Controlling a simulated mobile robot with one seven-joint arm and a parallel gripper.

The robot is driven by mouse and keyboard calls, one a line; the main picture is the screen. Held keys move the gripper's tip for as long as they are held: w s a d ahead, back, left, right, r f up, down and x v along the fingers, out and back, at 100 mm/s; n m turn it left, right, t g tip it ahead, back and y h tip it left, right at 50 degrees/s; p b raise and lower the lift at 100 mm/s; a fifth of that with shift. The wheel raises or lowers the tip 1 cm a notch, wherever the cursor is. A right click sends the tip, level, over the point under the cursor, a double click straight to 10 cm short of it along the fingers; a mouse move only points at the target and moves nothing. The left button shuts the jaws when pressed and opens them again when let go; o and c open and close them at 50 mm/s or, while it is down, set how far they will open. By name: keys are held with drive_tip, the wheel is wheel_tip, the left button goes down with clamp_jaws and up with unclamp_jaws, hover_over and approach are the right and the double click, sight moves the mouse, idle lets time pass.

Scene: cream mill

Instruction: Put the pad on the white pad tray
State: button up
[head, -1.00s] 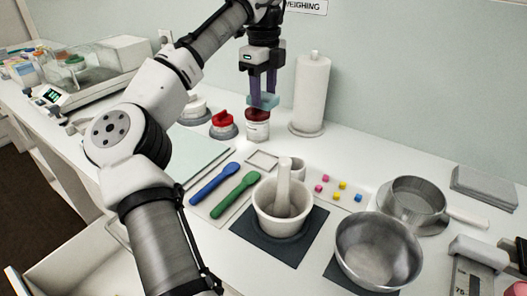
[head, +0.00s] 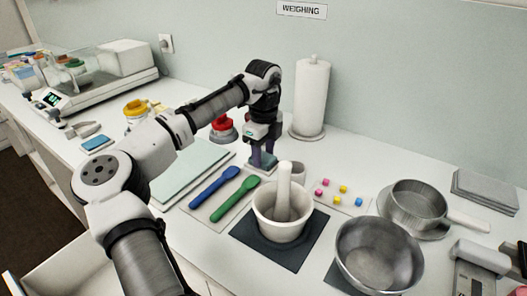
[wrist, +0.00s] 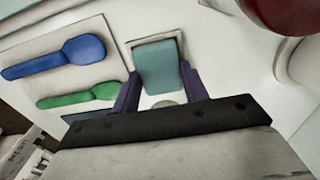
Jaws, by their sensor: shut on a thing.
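My gripper (head: 262,158) is low over the counter, pointing down, with its purple fingers shut on the teal pad (wrist: 158,66). In the wrist view the fingers (wrist: 161,88) grip the pad on both sides. The pad lies flat over the small white pad tray (wrist: 148,102), whose pale rim shows around it. I cannot tell whether the pad touches the tray's floor. In the head view the fingers hide most of the tray.
Blue (head: 214,186) and green (head: 236,199) spoons lie left of the tray. The mortar (head: 279,212) with its pestle stands in front. A paper towel roll (head: 309,96) and red-topped jar (head: 223,128) stand behind. Small coloured cubes (head: 340,190) lie to the right.

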sight(263, 157)
drive_tip(key=o, duration=1)
wheel_tip(263, 157, up, 12)
drive_tip(key=shift+r+b, duration=0.1)
drive_tip(key=shift+b, duration=0.2)
